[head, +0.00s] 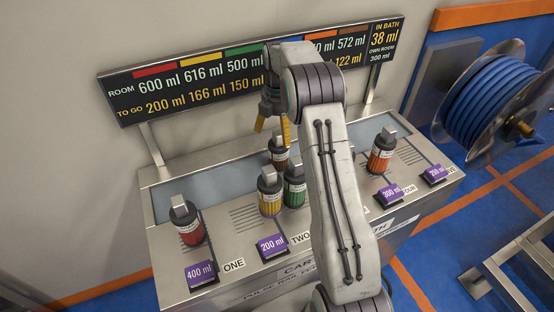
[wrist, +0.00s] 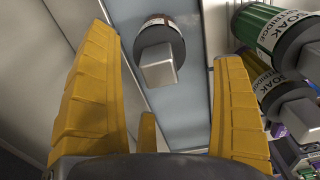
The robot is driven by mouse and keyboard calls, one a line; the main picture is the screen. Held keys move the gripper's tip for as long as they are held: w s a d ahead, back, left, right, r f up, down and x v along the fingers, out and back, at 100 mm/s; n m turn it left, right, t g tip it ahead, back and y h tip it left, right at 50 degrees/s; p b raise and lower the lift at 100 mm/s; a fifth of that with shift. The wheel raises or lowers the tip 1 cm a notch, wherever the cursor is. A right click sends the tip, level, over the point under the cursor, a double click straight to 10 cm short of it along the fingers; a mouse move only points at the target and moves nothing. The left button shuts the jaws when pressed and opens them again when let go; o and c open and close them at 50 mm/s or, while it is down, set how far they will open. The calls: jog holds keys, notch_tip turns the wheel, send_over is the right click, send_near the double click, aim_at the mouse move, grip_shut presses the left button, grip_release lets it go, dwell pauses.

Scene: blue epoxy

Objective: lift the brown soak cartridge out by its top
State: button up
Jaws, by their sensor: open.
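The brown soak cartridge (head: 279,153) stands in the sunken bath strip at the back of the steel bench, behind the yellow and green cartridges. In the wrist view the cartridge (wrist: 158,22) is seen from above, with its pale square top block (wrist: 158,66) facing me and a thin brown rim behind its dark cap. My gripper (head: 272,131) is open above it, yellow fingers pointing down. In the wrist view my gripper's fingers (wrist: 166,45) spread left and right of the block, with a visible gap on both sides. Nothing is held.
The yellow cartridge (head: 270,195) and green cartridge (head: 294,190) stand close in front; the green one (wrist: 262,30) shows right of my fingers in the wrist view. A red cartridge (head: 188,225) and an orange cartridge (head: 381,155) stand farther off. The readout board (head: 190,84) rises behind the bench.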

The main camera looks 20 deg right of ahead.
aim_at(278, 144)
jog(key=shift+d+f+p, duration=0.1)
jog(key=shift+f+p, duration=0.25)
jog(key=shift+f, duration=2.75)
jog(key=shift+c, duration=0.5)
jog(key=c, duration=1.2)
jog(key=shift+c, duration=0.2)
jog(key=shift+r, duration=0.1)
